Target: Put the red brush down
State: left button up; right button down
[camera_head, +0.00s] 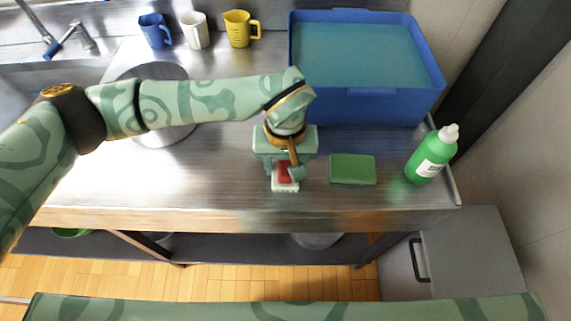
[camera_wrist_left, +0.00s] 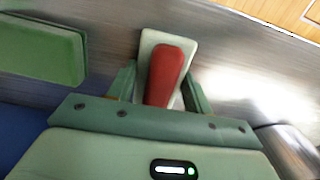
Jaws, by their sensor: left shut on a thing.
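The red brush (camera_head: 285,175) has a red handle and a pale base with white bristles. It is at the counter's front part, left of the green sponge. My left gripper (camera_head: 285,165) is shut on it from above. In the left wrist view the red handle (camera_wrist_left: 166,72) lies between the two fingers of my left gripper (camera_wrist_left: 162,85), with the pale base around it. Whether the bristles touch the counter is hard to tell. My right gripper is in neither view.
A green sponge (camera_head: 352,169) lies just right of the brush, and a green soap bottle (camera_head: 431,155) stands further right. A blue basin (camera_head: 365,107) of water is behind. Blue, white and yellow mugs (camera_head: 241,29) stand at the back. The steel counter (camera_head: 150,185) is clear at front left.

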aim_at(285, 163)
pick_arm(q)
jog(key=shift+r, duration=0.1)
jog(key=shift+s, duration=0.1)
jog(key=o, duration=0.9)
notch_tip(285, 163, up, 12)
jog(key=shift+p, duration=1.25)
